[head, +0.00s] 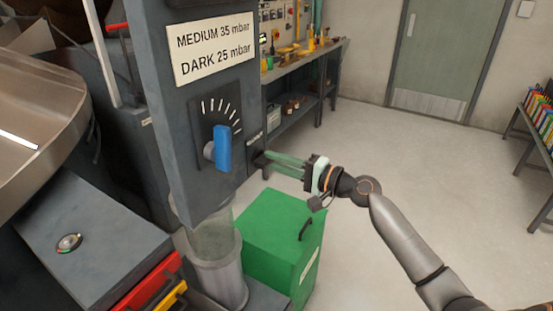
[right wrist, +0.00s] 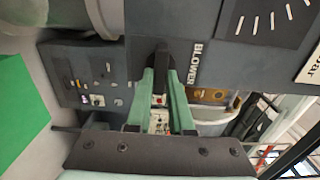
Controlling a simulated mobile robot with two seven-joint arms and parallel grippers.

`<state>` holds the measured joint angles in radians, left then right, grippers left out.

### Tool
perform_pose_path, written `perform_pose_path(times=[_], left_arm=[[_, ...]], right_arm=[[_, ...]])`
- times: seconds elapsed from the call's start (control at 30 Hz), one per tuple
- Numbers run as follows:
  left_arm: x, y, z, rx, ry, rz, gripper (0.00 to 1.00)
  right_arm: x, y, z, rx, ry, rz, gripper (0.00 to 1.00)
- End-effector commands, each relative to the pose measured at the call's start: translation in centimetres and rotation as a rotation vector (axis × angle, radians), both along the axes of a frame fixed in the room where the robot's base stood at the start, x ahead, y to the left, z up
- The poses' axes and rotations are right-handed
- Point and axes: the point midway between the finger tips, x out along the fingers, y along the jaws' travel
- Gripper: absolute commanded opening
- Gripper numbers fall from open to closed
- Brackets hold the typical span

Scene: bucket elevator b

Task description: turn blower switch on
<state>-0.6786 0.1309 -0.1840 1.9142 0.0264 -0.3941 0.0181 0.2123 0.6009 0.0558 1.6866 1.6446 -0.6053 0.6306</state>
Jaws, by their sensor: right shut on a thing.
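My right gripper (head: 262,160) reaches in from the right to the side face of the grey column (head: 180,125). In the right wrist view its green fingers (right wrist: 162,70) come together at the column, right beside the white BLOWER label (right wrist: 196,63). The fingers are shut on the blower switch, which is mostly hidden between the dark fingertips. Whether the switch is on or off cannot be told. My left gripper is not in view.
A blue-handled dial (head: 223,148) sits on the column's front, under a MEDIUM/DARK pressure sign (head: 215,47). A green bin (head: 285,235) stands below my right gripper. A workbench (head: 305,65) is behind.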

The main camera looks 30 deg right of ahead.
Motion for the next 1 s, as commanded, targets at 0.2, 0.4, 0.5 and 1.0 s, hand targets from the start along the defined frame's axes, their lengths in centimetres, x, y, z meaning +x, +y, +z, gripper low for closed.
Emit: perform_pose_path(times=[0.2,0.4,0.5,1.0], left_arm=[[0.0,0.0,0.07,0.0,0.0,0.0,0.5],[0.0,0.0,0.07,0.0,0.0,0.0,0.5],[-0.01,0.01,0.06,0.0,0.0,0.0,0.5],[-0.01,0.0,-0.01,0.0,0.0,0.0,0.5]], right_arm=[[0.03,-0.1,0.07,0.013,0.005,-0.003,0.0],[0.04,-0.09,0.07,0.014,0.005,-0.003,0.0],[0.04,-0.08,0.07,0.013,0.004,-0.003,0.26],[-0.11,-0.1,-0.04,0.009,0.005,-0.001,0.5]])
